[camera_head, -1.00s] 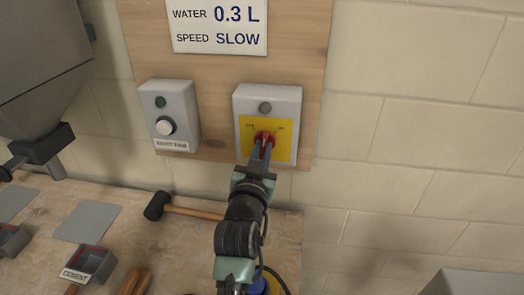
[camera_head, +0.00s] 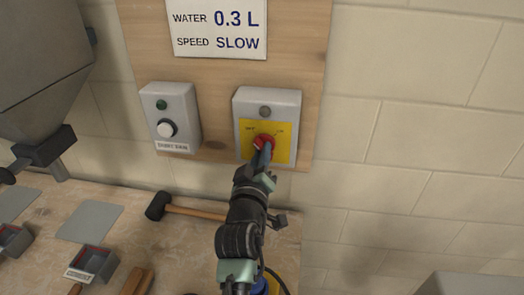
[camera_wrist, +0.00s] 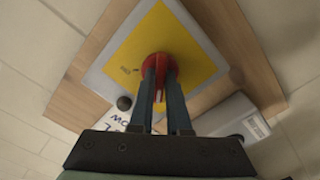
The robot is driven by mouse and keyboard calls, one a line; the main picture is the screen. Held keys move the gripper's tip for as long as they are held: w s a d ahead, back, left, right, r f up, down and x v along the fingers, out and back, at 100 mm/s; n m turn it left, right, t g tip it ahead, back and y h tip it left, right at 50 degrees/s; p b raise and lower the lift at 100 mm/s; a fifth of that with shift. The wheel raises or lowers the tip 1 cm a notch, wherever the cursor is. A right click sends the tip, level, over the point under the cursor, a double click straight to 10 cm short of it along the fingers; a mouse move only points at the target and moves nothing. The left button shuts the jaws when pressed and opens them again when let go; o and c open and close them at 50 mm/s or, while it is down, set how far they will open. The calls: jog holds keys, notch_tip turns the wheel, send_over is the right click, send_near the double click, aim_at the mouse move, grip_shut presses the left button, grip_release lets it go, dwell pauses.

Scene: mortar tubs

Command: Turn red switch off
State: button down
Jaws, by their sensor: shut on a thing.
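The red switch (camera_head: 264,141) is a round knob on the yellow plate (camera_head: 283,152) of a grey box on the wooden board. My gripper (camera_head: 262,151) is shut on the knob, its fingers pointing at the wall and turned at a slant. In the wrist view the red knob (camera_wrist: 166,62) shows around and behind my fingers (camera_wrist: 159,78), on the yellow plate. A white mark shows on the knob between the fingers. The grey lamp (camera_head: 265,111) above the knob looks unlit. The small labels on the plate are too blurred to read surely.
A second grey box (camera_head: 178,97) with a green lamp and a white knob is on the board at the left. A mallet (camera_head: 185,209) lies on the bench below. A hopper (camera_head: 40,70) stands at the far left. The wall at the right is clear.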

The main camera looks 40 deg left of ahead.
jog(key=shift+n, duration=0.7)
jog(key=c, duration=0.9)
grip_release()
jog(key=b+v, duration=0.1)
jog(key=v, duration=1.2)
jog(key=shift+w, duration=0.1)
